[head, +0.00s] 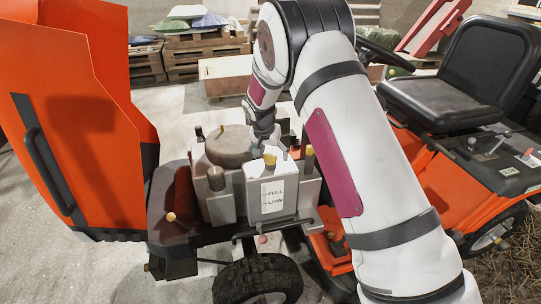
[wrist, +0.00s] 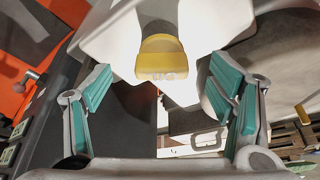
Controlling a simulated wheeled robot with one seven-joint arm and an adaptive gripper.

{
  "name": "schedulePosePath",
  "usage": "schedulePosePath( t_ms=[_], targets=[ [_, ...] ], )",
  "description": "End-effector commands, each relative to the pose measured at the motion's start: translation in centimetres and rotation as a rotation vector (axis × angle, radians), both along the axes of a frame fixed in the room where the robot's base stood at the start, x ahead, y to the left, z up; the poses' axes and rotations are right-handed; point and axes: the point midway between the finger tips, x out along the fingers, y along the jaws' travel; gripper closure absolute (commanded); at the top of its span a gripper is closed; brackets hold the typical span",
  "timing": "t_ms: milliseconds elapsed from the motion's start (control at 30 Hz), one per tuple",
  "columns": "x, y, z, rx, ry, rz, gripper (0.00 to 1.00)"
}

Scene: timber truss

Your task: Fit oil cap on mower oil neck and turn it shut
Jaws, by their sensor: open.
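A yellow cap-like piece (wrist: 163,55) shows in the wrist view, against pale, rounded parts. It lies beyond and between the two teal-padded fingers of my gripper (wrist: 162,82), which are spread wide with nothing between the pads. In the head view my gripper (head: 260,143) is low over the mower engine (head: 225,150), mostly hidden by my own arm. I cannot tell which is the oil cap, nor make out the oil neck.
The raised orange hood (head: 95,110) stands at the left. The black seat (head: 445,85) and steering wheel (head: 385,52) are at the right. Pallets (head: 205,55) lie behind. Small knobs and posts crowd the engine top.

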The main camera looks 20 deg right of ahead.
Motion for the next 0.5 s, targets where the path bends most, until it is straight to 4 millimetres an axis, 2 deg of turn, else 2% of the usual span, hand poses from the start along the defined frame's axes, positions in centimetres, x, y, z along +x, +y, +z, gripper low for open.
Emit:
schedulePosePath(
  t_ms=[500],
  targets=[
    [0.0,0.0,3.0,-0.001,-0.001,0.0,0.24]
  ],
)
